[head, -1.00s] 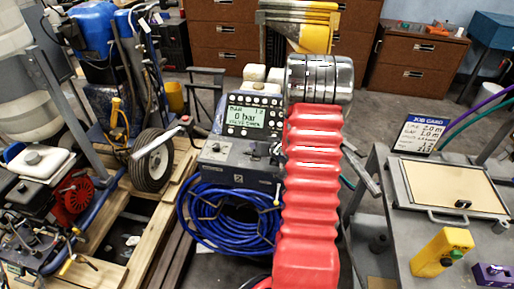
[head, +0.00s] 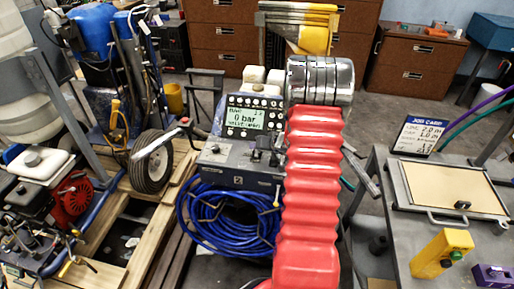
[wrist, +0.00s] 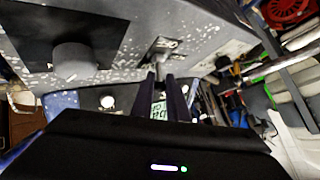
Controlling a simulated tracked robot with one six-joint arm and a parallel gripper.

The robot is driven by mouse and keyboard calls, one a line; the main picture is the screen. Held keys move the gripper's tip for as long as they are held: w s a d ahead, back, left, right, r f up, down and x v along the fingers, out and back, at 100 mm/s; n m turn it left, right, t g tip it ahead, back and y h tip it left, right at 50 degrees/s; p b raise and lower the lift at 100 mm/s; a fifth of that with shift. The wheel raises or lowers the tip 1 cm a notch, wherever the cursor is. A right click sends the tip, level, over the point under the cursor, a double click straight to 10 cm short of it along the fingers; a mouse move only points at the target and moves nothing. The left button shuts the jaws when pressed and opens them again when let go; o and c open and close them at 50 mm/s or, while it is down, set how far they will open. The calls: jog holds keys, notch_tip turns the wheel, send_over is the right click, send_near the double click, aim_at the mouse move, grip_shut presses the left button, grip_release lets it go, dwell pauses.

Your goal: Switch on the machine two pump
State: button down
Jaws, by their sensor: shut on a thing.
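Machine two (head: 240,170) is a grey console marked 2, with a lit display (head: 243,117) reading 0 bar. My red arm stands in front of its right side in the head view, and my gripper is hidden there. In the wrist view my gripper (wrist: 164,78) has its two dark fingers close together around the small grey toggle lever (wrist: 161,46) on the speckled panel. A small label plate lies beside the lever; its word is too small to read surely. A grey round knob (wrist: 73,60) sits to the left on a black plate.
A coil of blue hose (head: 225,225) hangs below the console. A wheeled machine on wooden planks (head: 110,262) stands at left. A grey table (head: 380,215) with a yellow box (head: 440,255) and a job card (head: 420,135) is at right.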

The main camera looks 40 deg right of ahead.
jog(key=shift+d+f, duration=0.1)
jog(key=shift+f, duration=0.05)
jog(key=c, duration=1.7)
grip_release()
jog(key=shift+c, duration=0.2)
jog(key=shift+s, duration=0.1)
jog(key=v, duration=1.3)
jog(key=shift+s+r, duration=0.15)
jog(key=shift+r, duration=0.15)
